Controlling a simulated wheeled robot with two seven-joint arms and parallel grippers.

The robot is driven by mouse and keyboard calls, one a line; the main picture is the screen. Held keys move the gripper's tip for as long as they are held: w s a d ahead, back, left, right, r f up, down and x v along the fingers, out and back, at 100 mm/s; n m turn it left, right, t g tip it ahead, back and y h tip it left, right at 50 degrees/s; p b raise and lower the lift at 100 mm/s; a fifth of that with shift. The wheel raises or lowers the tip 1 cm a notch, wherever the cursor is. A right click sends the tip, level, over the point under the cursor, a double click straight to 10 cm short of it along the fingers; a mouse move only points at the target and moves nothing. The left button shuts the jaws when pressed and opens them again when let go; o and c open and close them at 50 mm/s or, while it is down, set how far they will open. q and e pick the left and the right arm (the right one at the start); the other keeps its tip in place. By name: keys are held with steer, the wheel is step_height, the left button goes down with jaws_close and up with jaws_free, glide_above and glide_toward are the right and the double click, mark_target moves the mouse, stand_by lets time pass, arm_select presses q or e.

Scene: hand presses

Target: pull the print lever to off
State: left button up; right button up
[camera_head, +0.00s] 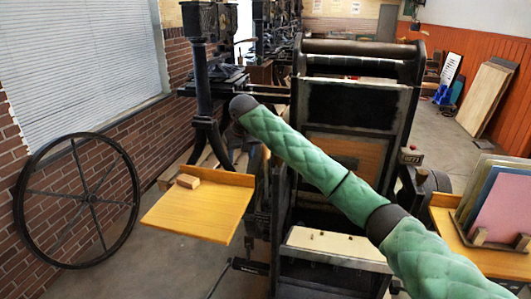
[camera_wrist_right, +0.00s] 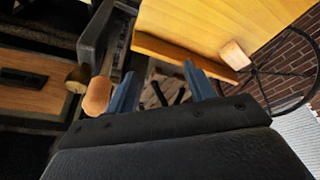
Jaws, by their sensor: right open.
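My right arm (camera_head: 300,150), in green quilted sleeves, reaches from the lower right across the press to its left side. Its dark end (camera_head: 242,105) hides my right fingers in the head view. In the wrist view my right gripper (camera_wrist_right: 160,72) is open, with nothing seen between its two blue fingers. A rounded wooden knob (camera_wrist_right: 97,96) lies just left of the left finger, outside the jaws; I cannot tell if they touch. A second wooden end (camera_wrist_right: 77,79) is behind it. These look like lever handles, but I cannot tell which is the print lever. My left gripper is out of view.
The black press (camera_head: 355,105) stands in the middle. A wooden feed board (camera_head: 195,212) with a small block (camera_head: 188,181) juts out at its left. A spoked wheel (camera_head: 82,200) stands by the brick wall. Coloured sheets (camera_head: 500,205) stand in a rack at the right.

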mark_target(266, 160)
steer(key=w+d+r+m+g, duration=0.1)
steer(key=w+d+m, duration=0.1)
steer(key=d, duration=0.1)
steer(key=w+d+r+m+g, duration=0.1)
steer(key=w+d+m, duration=0.1)
steer(key=d, duration=0.1)
steer(key=w+d+r+m+g+p, duration=0.1)
steer(key=w+d+r, duration=0.1)
steer(key=d, duration=0.1)
steer(key=shift+w+m+h, duration=0.3)
steer(key=shift+m+h, duration=0.1)
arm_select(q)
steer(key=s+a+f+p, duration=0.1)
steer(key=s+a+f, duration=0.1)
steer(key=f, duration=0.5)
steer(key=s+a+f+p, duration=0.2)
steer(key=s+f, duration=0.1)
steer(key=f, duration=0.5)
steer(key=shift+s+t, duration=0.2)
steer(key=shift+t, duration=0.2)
arm_select(e)
steer(key=shift+a+f, duration=0.1)
steer(key=shift+f, duration=3.85)
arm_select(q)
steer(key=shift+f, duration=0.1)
arm_select(e)
jaws_close()
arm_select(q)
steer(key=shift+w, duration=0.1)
